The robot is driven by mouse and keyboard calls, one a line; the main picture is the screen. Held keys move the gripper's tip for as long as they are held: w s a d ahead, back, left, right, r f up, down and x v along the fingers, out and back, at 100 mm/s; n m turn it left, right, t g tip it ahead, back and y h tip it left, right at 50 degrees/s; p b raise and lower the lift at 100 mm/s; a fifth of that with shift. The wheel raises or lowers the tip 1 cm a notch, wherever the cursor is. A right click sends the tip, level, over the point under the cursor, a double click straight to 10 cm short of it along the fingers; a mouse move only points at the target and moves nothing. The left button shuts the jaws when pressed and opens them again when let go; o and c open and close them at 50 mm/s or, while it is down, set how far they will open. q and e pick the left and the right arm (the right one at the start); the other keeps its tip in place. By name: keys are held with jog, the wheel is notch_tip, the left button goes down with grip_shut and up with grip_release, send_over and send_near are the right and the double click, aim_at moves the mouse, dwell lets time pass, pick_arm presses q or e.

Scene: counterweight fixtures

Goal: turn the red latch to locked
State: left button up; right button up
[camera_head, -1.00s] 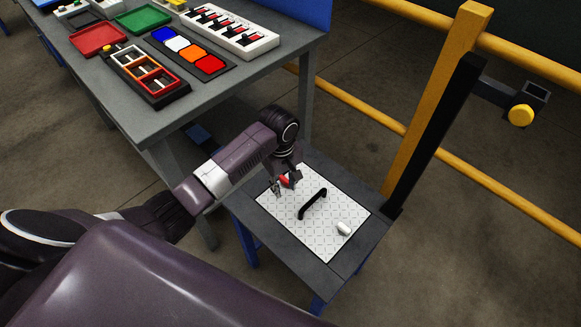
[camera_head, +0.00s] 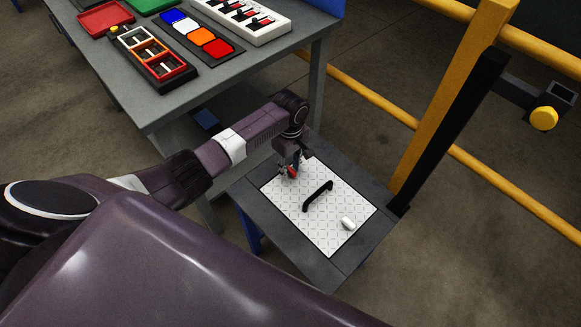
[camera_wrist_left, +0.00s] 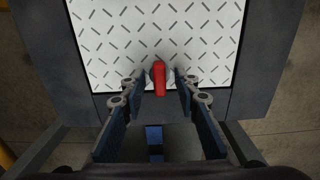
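In the left wrist view the red latch (camera_wrist_left: 159,78) points roughly up and down the picture, near the plate's lower edge. My left gripper (camera_head: 291,172) is over the latch and partly hides it. In the left wrist view its fingers (camera_wrist_left: 160,84) are open, one on each side of the latch, with a visible gap on both sides. My right gripper is out of view.
A black handle (camera_head: 317,196) and a small white cylinder (camera_head: 348,223) are on the same plate. A larger grey workbench (camera_head: 270,64) with trays and coloured blocks stands behind. A yellow post (camera_head: 450,95) with rails stands to the right.

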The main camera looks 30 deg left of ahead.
pick_arm(q)
grip_shut()
dwell(0.4)
jog(key=m+p, duration=0.2)
jog(key=shift+r+m, duration=0.15)
jog(key=shift+m, duration=0.15)
jog(key=m+p, duration=0.3)
jog(key=m, duration=0.1)
jog(key=m+p, duration=0.1)
jog(key=m, duration=0.5)
jog(key=m+p, duration=0.1)
jog(key=m, duration=0.4)
jog(key=shift+m, duration=0.3)
